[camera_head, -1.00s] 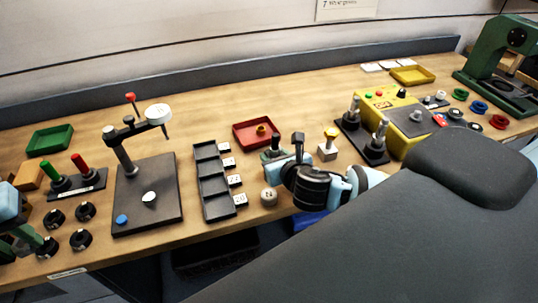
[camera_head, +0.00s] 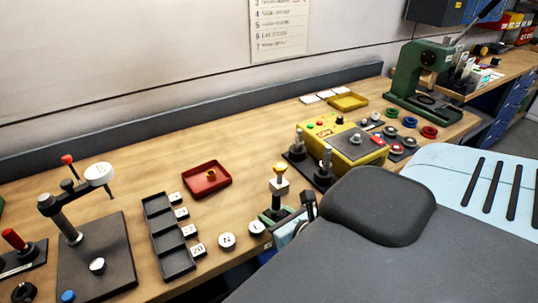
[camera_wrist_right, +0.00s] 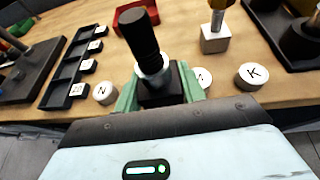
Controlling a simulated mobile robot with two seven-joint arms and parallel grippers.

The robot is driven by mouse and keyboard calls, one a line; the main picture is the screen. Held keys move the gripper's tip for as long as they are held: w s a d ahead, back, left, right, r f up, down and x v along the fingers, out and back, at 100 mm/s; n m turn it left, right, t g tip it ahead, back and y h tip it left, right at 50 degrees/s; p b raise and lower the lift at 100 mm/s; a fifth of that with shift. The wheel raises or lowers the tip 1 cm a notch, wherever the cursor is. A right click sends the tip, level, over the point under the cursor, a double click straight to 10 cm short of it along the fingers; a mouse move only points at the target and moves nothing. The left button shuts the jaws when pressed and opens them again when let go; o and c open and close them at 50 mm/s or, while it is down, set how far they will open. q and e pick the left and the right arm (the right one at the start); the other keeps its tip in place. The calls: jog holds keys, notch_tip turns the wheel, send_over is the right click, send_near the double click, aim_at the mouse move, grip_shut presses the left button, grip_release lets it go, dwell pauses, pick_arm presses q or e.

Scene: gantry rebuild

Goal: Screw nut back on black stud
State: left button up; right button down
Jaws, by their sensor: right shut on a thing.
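My right gripper (camera_wrist_right: 158,92) is shut on a black post (camera_wrist_right: 141,35) with a silver collar and a squarish black lower part. The green fingers lie on either side of the lower part. In the head view my right gripper (camera_head: 287,215) is near the bench's front edge. A brass-coloured ring, possibly the nut (camera_head: 211,174), lies in a red tray (camera_head: 190,190) behind and left of my right gripper. I cannot tell whether the held post is the black stud, or whether its collar is a nut. My left gripper is out of view.
A silver block with a yellow knob (camera_head: 279,181) stands just behind my right gripper. White lettered discs (camera_head: 227,241) and a black compartment tray (camera_head: 154,236) are to the left. A black base with two posts (camera_head: 318,182) and a yellow box (camera_head: 331,124) stand right.

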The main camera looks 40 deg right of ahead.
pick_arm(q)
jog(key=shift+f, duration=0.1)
pick_arm(e)
jog(key=shift+a+r, duration=0.1)
dwell(0.3)
